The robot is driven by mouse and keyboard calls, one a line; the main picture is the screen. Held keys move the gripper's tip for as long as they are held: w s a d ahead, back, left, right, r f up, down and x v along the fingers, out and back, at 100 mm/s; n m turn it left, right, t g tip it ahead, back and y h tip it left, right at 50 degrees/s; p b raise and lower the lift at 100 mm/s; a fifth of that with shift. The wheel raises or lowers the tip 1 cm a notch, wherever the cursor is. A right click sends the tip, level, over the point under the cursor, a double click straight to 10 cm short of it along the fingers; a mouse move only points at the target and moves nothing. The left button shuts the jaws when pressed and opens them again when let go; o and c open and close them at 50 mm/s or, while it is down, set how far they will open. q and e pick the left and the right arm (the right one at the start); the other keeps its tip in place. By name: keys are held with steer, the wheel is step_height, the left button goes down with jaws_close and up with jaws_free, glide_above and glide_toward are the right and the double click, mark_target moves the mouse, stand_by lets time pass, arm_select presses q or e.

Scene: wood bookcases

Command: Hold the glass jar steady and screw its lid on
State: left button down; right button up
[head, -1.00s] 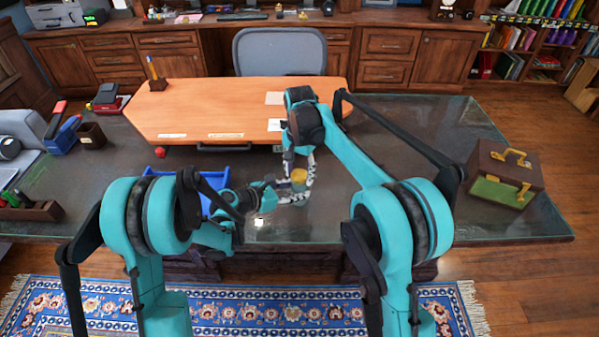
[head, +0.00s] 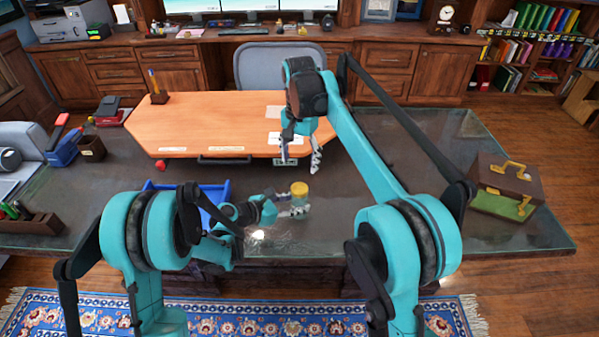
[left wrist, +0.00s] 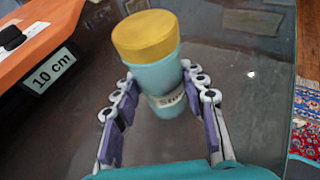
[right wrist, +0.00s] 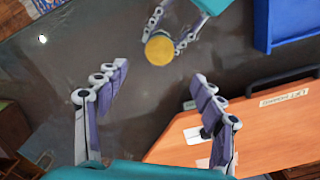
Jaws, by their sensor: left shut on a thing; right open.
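The glass jar (left wrist: 160,90) stands on the dark glass-topped desk, pale blue-green with a paper label. Its yellow lid (left wrist: 145,36) sits on top of the jar; I cannot tell how tight it is. In the head view the lid (head: 299,188) shows above the jar at the desk's middle. My left gripper (head: 300,207) is shut around the jar's sides, below the lid. My right gripper (head: 300,168) is open and empty, above and behind the jar. In the right wrist view the lid (right wrist: 159,49) lies beyond the open fingers, apart from them.
An orange board (head: 190,120) with a handle lies behind the jar. A blue tray (head: 155,186) is left of it, partly behind my left arm. A brown case (head: 512,178) stands at the right. The desk between jar and case is clear.

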steer(key=shift+r, duration=0.7)
arm_select(q)
steer(key=c, duration=0.8)
jaws_free()
steer(key=v, duration=1.2)
steer(key=shift+f, duration=0.1)
